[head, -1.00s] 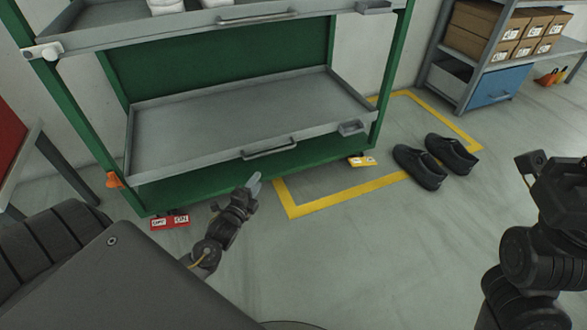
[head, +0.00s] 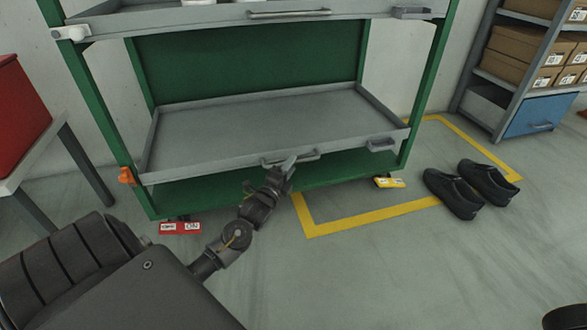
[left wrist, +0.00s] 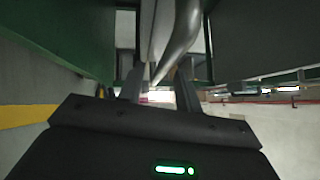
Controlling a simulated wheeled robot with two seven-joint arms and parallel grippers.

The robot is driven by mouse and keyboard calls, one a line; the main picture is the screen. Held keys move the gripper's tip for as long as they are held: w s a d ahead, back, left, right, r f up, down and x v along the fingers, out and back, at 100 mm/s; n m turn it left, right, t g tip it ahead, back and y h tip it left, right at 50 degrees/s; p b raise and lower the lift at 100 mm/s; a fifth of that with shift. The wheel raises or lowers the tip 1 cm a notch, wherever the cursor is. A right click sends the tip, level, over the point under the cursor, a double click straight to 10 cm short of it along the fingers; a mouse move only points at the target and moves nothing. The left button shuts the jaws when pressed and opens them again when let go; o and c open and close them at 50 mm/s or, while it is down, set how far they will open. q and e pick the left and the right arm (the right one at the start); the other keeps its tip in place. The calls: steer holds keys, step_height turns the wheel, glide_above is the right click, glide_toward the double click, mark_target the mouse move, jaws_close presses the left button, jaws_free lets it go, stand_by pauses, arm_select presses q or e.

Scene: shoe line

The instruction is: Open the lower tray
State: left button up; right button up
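The lower tray (head: 250,125) is a shallow, empty grey tray in a green rack (head: 420,95). Its front looks level with the rack's posts. A grey bar handle (head: 308,155) is at the middle of its front edge. My left gripper (head: 279,165) is at the left part of this handle. In the left wrist view, the fingers of my left gripper (left wrist: 160,88) stand apart, with the curved metal handle (left wrist: 180,38) running down between them. Whether they touch it is not clear. My right gripper is out of view.
The upper tray (head: 225,20) is above. A grey latch (head: 381,144) is on the lower tray's right front; an orange piece (head: 127,176) is on the left post. Black shoes (head: 470,187) stand on the floor at right.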

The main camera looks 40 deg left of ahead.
arm_select(q)
steer(key=shift+b+x, duration=0.4)
steer(key=shift+x, duration=0.85)
jaws_close()
